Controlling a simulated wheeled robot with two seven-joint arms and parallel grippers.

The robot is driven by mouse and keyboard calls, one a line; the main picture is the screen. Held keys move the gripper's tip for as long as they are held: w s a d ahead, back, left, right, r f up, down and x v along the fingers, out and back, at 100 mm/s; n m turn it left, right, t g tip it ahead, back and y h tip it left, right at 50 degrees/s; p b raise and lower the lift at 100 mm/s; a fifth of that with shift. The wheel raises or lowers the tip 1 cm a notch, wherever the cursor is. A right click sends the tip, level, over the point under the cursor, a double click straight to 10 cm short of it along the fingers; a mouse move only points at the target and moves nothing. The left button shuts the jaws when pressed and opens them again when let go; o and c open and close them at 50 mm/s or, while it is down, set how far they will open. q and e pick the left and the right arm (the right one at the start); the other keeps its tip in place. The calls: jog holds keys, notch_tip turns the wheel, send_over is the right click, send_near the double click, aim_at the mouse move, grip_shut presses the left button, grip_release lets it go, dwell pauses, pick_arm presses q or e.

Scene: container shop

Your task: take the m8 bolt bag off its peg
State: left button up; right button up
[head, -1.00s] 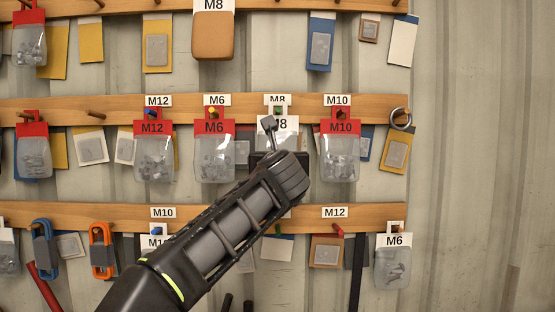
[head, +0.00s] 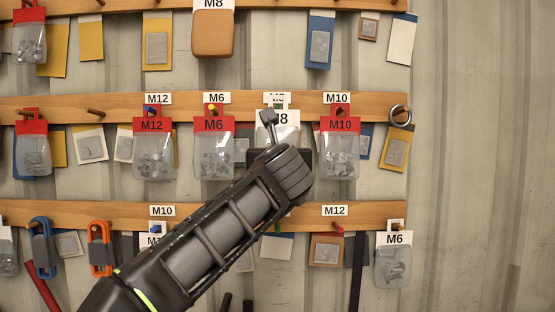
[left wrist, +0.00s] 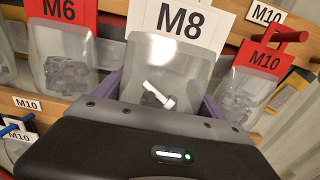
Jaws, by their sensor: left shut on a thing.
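The M8 bolt bag (head: 291,133) is a clear pouch with a white header card, in the middle row between the red M6 and red M10 bags. The left wrist view shows it face on, with bolts inside (left wrist: 170,55). My left gripper (head: 284,155) is shut on the bag, its purple fingers (left wrist: 160,95) at the pouch's two sides. My arm hides part of the bag. My right gripper is out of view.
The red M6 bag (head: 214,150) hangs close on the left and the red M10 bag (head: 341,155) close on the right. Wooden rails (head: 375,107) with pegs run above and below. Bare wall lies farther right.

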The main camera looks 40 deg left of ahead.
pick_arm(q)
jog(key=shift+d, duration=0.1)
dwell(0.3)
jog(key=shift+b+v, duration=0.85)
jog(key=shift+v, duration=1.7)
jog(key=shift+f, duration=0.1)
